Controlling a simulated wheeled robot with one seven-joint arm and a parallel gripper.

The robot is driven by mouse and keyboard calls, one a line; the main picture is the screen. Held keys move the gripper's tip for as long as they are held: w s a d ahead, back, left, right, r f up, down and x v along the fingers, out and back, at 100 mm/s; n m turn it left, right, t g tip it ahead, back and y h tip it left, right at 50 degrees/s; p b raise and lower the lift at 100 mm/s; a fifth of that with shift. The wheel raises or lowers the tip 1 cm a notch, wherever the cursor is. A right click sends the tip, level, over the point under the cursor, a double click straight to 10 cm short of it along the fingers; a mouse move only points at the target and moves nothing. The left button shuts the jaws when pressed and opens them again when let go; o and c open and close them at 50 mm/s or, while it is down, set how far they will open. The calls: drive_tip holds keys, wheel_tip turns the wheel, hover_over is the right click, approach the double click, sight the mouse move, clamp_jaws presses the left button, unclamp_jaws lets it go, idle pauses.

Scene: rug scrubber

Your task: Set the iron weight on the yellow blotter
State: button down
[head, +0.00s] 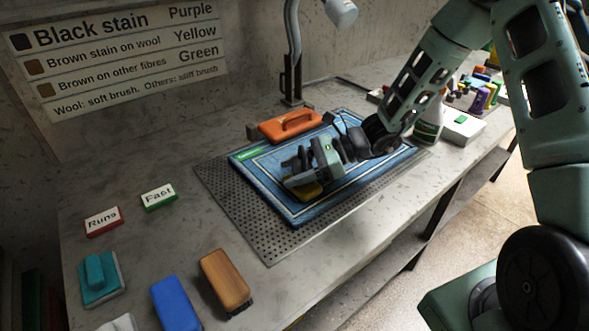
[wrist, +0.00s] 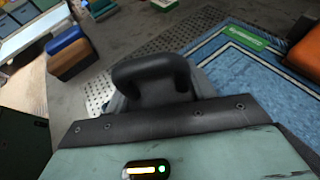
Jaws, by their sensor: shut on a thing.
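My gripper (head: 297,166) is over the blue rug, pointing down and left in the head view. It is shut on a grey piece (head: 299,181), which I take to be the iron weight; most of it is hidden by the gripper. The yellow blotter (head: 309,191) lies on the rug right by the held piece and is partly covered from view. Whether the weight touches the blotter or is just above it, I cannot tell. In the wrist view, a black curved bar and the gripper's green housing fill the middle, and the blotter is not seen.
The blue rug (head: 251,170) lies on a perforated plate (head: 225,197). An orange block with a handle (head: 290,125) is at the rug's far edge. A spray bottle (head: 429,122) and white box (head: 463,129) stand right. Brushes and label blocks occupy the left bench.

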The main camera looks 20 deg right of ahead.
drive_tip(key=shift+f+b, duration=0.45)
drive_tip(key=shift+f, duration=0.1)
idle(0.8)
drive_tip(key=shift+c, duration=2.2)
unclamp_jaws()
drive_tip(key=v, duration=1.7)
drive_tip(key=shift+d+b, duration=0.2)
drive_tip(key=shift+b, duration=0.25)
drive_tip(key=shift+r, duration=0.1)
wheel_tip(320, 180, up, 4)
drive_tip(key=p, duration=0.4)
